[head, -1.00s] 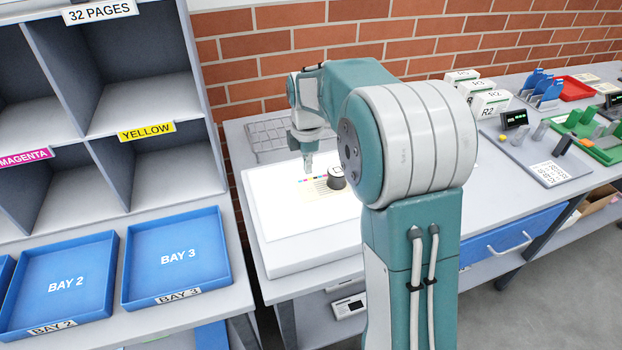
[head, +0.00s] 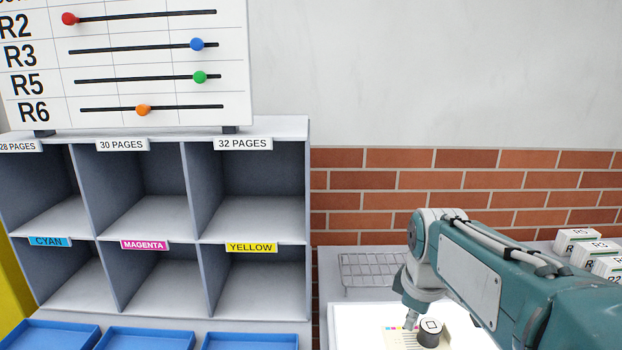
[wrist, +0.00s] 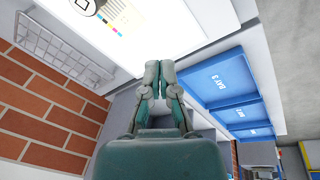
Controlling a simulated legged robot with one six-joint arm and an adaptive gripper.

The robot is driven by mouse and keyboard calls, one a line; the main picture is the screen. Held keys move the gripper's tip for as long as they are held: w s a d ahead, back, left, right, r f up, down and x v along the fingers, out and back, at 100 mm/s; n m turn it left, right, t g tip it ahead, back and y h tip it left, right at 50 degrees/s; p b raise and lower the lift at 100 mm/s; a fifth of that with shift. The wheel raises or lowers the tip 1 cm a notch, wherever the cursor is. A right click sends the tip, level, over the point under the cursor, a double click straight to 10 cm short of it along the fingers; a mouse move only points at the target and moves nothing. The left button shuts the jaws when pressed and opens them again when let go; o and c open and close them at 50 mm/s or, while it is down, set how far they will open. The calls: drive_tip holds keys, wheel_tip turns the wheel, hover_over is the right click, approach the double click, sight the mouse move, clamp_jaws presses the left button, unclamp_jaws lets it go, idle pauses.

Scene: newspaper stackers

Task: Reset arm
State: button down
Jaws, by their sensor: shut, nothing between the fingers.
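My gripper (wrist: 160,78) is shut and empty in the wrist view, its two fingers side by side. In the head view my arm reaches in from the lower right, and my gripper (head: 411,320) points down near the bright white panel (head: 360,320). A dark round device with a pale top (head: 431,333) sits on a printed sheet (head: 400,340) on that panel, just right of the gripper. Whether the gripper touches anything below is hard to tell in the head view. The wrist view shows the fingers clear of the blue trays.
A grey pigeonhole shelf (head: 190,145) stands at left, with a slider board (head: 130,95) on top. Blue trays (head: 150,338) lie below it; the BAY 3 tray (wrist: 222,85) shows in the wrist view. A wire rack (head: 375,268) and white boxes (head: 578,238) stand by the brick wall.

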drive_tip(key=s+a+f+m+t, duration=0.1)
drive_tip(key=s+m, duration=0.4)
drive_tip(key=s, duration=0.3)
drive_tip(key=s+a+f+m+t, duration=0.1)
drive_tip(key=s+m+t, duration=0.1)
drive_tip(key=s+m, duration=0.3)
drive_tip(key=s, duration=0.3)
drive_tip(key=shift+s, duration=0.15)
